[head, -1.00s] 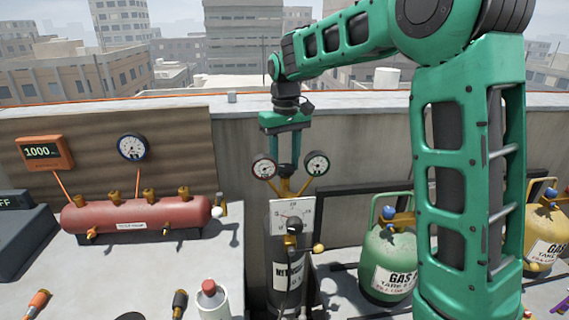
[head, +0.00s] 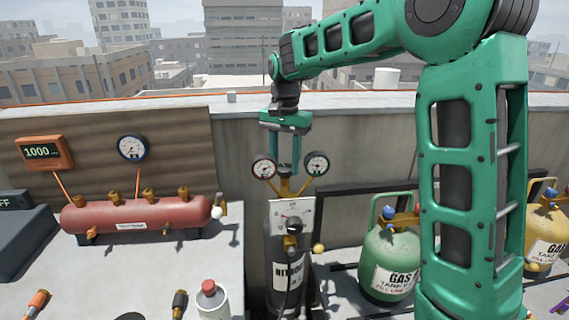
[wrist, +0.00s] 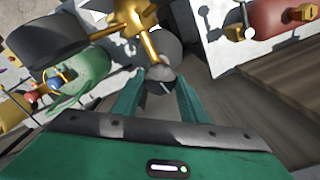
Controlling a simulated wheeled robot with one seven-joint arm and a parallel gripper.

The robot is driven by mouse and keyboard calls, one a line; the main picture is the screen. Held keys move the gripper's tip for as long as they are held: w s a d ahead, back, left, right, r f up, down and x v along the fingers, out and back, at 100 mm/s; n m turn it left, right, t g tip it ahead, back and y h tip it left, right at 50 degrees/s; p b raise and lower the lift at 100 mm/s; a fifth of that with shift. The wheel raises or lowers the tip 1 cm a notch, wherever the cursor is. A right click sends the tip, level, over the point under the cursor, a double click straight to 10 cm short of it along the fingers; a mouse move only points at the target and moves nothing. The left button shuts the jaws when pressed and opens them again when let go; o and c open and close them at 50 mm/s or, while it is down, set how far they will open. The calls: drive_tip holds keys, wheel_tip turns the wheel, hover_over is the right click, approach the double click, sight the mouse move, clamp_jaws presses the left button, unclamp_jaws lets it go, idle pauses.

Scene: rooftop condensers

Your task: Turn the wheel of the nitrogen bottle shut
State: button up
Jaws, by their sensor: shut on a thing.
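The dark nitrogen bottle (head: 280,262) stands upright by the wall in the head view, with a brass regulator (head: 287,187) and two round gauges above it. My gripper (head: 285,168) points down between the gauges. In the wrist view my gripper (wrist: 160,92) has its fingers on both sides of a small dark grey wheel (wrist: 161,80) with a pale mark on top, and is shut on it. The wheel is hard to make out in the head view, behind the fingers. A white scale plate (head: 306,214) with a pointer is on the bottle's front.
A green gas cylinder (head: 395,245) stands right of the bottle and a yellow one (head: 545,235) farther right. A red manifold tank (head: 135,214) lies on the left ledge. A white can (head: 211,302) stands in front. The parapet wall (head: 235,150) is close behind my gripper.

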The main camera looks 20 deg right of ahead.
sight(285, 166)
drive_tip(key=shift+w+r+m, duration=0.1)
drive_tip(key=shift+m, duration=1)
drive_tip(key=o, duration=1)
drive_tip(key=shift+a, duration=0.1)
drive_tip(key=shift+o, duration=0.2)
wheel_tip(285, 166, up, 11)
drive_tip(key=shift+f, duration=0.2)
